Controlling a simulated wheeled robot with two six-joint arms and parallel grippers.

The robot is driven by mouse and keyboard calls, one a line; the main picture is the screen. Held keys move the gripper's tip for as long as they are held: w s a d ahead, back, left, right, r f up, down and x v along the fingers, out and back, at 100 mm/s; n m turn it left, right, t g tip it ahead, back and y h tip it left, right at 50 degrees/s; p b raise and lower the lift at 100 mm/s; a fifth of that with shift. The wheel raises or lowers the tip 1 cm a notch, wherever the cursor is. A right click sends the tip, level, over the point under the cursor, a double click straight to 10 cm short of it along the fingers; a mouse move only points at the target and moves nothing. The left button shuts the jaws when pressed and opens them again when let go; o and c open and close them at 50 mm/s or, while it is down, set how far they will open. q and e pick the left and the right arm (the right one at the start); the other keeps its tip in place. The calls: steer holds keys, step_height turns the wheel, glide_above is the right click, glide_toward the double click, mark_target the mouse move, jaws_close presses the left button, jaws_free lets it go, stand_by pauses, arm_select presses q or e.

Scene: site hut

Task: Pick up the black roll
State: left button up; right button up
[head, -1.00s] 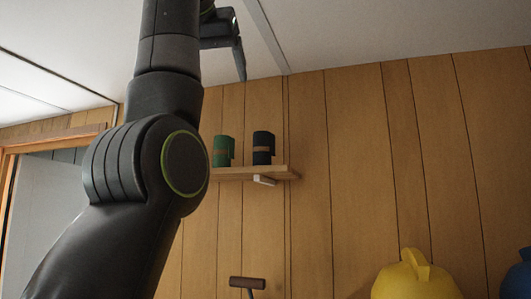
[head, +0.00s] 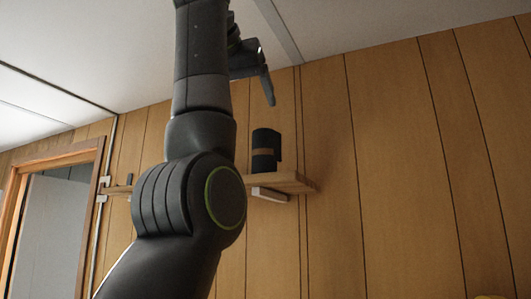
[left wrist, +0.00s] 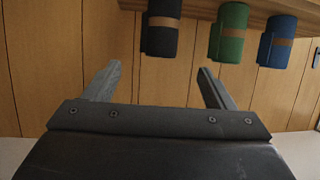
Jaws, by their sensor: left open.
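The black roll (head: 262,163) with a brown band stands upright on a wooden wall shelf (head: 290,182) in the head view. The left wrist view is upside down; there the black roll (left wrist: 160,36) is at the upper left. A green roll (left wrist: 230,36) and a blue roll (left wrist: 275,46) stand beside it, both hidden in the head view. My left gripper (head: 264,84) is above the black roll near the ceiling in the head view. My right gripper is out of view.
My left arm covers the middle of the shelf in the head view. A door frame (head: 92,172) stands at the left. The wood-panelled wall (head: 400,170) right of the shelf is bare. A yellow thing barely shows at the bottom right.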

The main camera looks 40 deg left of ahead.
mark_target(261, 135)
arm_select(q)
steer(key=p+x, duration=0.1)
steer(key=x, duration=0.5)
steer(key=p+x, duration=0.1)
steer(key=x, duration=0.3)
steer(key=shift+r, duration=0.15)
steer(key=shift+w+a+p, duration=0.1)
steer(key=shift+w+p, duration=0.05)
steer(key=shift+p, duration=0.25)
steer(key=shift+w+a+f, duration=0.1)
steer(key=shift+w+f, duration=0.05)
steer(key=shift+f, duration=0.15)
steer(key=shift+w+a, duration=0.15)
steer(key=shift+w, duration=0.05)
steer(key=shift+w+a+f+p, duration=0.15)
steer(key=shift+w+p, duration=0.1)
steer(key=shift+p, duration=0.25)
steer(key=p+x, duration=0.3)
steer(key=shift+w+a, duration=0.2)
steer(key=shift+w+a+f, duration=0.2)
steer(key=shift+w+f, duration=0.05)
steer(key=shift+w, duration=0.05)
steer(key=shift+d, duration=0.1)
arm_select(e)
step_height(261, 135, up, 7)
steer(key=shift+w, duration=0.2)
arm_select(q)
steer(key=shift+s, duration=0.1)
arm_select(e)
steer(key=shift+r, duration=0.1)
